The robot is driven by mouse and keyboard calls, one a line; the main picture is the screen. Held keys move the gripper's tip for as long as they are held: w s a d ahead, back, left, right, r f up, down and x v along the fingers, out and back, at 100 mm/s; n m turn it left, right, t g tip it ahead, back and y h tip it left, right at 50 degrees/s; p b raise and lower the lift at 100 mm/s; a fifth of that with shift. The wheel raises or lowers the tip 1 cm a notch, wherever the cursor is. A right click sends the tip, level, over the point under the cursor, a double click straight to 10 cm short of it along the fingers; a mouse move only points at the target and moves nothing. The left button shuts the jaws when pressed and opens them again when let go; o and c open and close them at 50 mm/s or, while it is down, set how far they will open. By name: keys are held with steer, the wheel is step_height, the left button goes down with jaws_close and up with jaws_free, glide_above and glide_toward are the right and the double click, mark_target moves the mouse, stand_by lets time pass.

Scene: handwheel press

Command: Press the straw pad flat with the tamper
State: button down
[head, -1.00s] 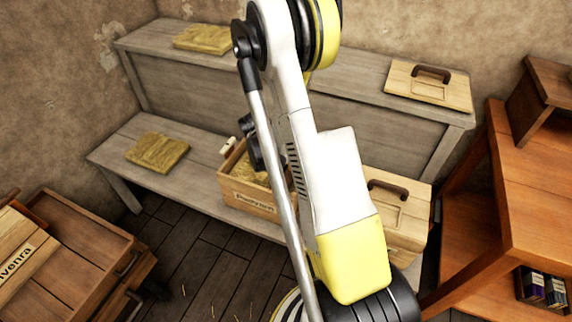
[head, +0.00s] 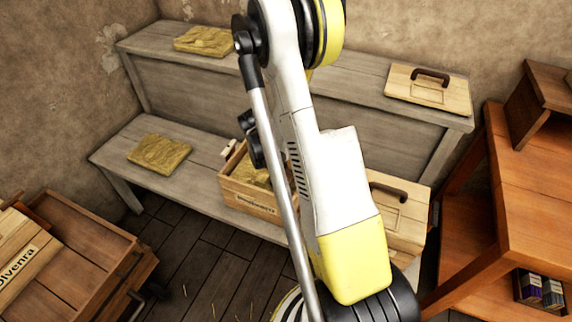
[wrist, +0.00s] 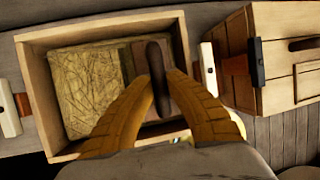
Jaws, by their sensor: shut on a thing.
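The straw pad (wrist: 88,88) lies in the left and middle part of an open wooden crate (wrist: 38,100) in the wrist view. The crate also shows on the lower bench in the head view (head: 262,203), partly behind my arm. My gripper (wrist: 158,72) is shut on a dark upright-looking handle (wrist: 156,62), which I take for the tamper's. The handle is over the crate's right part, beside the visible straw. A brown surface shows under it. Whether the tamper touches the straw is hidden by my fingers. In the head view my arm hides the gripper.
A lidded wooden box (wrist: 282,60) stands close right of the crate. White-ended brown fittings (wrist: 208,70) are at the crate's sides. Other straw pads lie on the lower bench (head: 160,152) and upper shelf (head: 203,40). A handled board (head: 428,92) lies upper right.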

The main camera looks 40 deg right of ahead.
step_height(320, 180, up, 7)
steer(key=p, duration=0.4)
steer(key=shift+d+r, duration=0.1)
steer(key=shift+r, duration=0.05)
